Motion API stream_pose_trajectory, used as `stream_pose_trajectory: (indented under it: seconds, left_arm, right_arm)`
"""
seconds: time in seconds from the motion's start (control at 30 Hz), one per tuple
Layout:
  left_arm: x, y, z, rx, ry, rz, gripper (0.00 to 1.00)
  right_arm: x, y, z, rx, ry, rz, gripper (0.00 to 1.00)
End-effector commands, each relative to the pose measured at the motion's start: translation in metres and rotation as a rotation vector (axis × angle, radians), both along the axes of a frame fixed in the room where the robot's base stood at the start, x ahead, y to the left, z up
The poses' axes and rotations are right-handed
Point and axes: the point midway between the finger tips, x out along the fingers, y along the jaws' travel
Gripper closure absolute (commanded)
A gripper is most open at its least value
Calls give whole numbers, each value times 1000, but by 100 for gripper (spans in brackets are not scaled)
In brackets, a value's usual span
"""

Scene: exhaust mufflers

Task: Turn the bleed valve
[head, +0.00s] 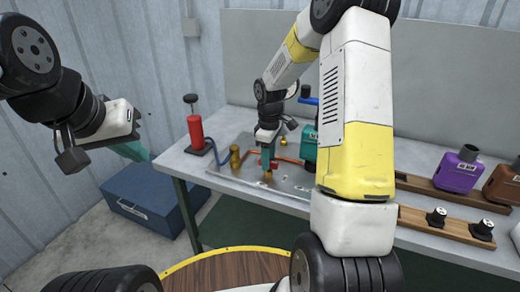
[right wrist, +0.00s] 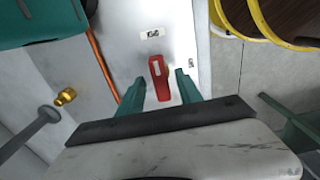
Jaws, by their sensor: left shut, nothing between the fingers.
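A red lever handle (right wrist: 158,79), which looks like the bleed valve's handle, stands by the metal plate (right wrist: 160,12) in the right wrist view. My right gripper (right wrist: 163,78) is open, with one teal finger on each side of the handle. Gaps show between handle and fingers; depth is hard to judge. In the head view, my right gripper (head: 267,162) is low over the plate on the bench and partly hides the handle. My left gripper (head: 138,152) is shut and empty, left of the bench and above the blue box.
A red hand pump (head: 196,132) with a blue hose stands at the bench's left end. Brass fittings (head: 235,157), an orange pipe (head: 288,158) and a teal body (head: 309,147) surround the right gripper. Purple (head: 458,172) and brown units stand at right. The blue box (head: 150,196) is on the floor.

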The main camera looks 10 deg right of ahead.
Motion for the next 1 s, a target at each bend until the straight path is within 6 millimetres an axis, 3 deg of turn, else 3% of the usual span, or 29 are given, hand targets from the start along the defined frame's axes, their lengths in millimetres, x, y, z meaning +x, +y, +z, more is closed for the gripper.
stream_pose_trajectory:
  seconds: [0.27, 0.7, 1.0]
  left_arm:
    - [0, 0, 0, 0, 0, 0, 100]
    - [0, 0, 0, 0, 0, 0, 100]
    - [0, 0, 0, 0, 0, 0, 100]
  right_arm:
    - [0, 0, 4, 0, 0, -1, 58]
    - [1, 0, 70, 0, -2, -2, 58]
    - [0, 0, 78, 1, 1, 0, 58]
